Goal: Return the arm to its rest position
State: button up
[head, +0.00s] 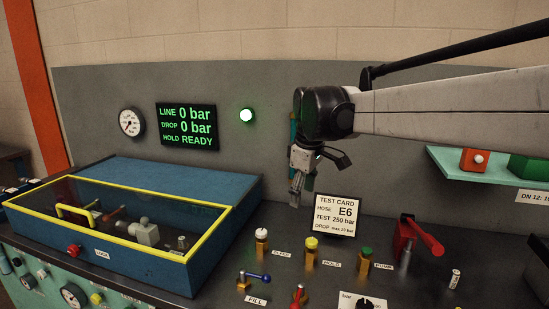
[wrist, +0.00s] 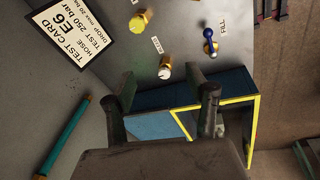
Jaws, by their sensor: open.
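My arm reaches in from the right in the head view. My gripper (head: 297,200) points down in front of the grey back panel, just left of the test card (head: 337,215). In the wrist view my gripper (wrist: 168,100) shows two dark fingers spread apart with nothing between them. The fingers are above the bench, clear of the valves. The test card (wrist: 72,30) also shows in the wrist view and reads hose E6, test 250 bar.
A blue box (head: 160,185) with a yellow-framed clear lid stands at left, lid down. Valves labelled bleed (head: 261,242), hold (head: 311,252) and fill (head: 254,280) stand below. A red-handled pump (head: 405,240) and a shelf (head: 450,170) are at right. The display (head: 187,127) reads 0 bar, ready.

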jog(key=s+d+f+m+t, duration=0.1)
jog(key=s+d+f+m, duration=0.2)
jog(key=s, duration=0.7)
jog(key=s+d+f+m+t, duration=0.2)
jog(key=s+d+f+m, duration=0.1)
jog(key=s, duration=0.7)
jog(key=s+d+f+m+t, duration=0.1)
jog(key=s+d+f+m, duration=0.2)
jog(key=s, duration=0.7)
jog(key=shift+d+f+m+t, duration=0.25)
jog(key=shift+d+m, duration=0.95)
jog(key=shift+d, duration=0.7)
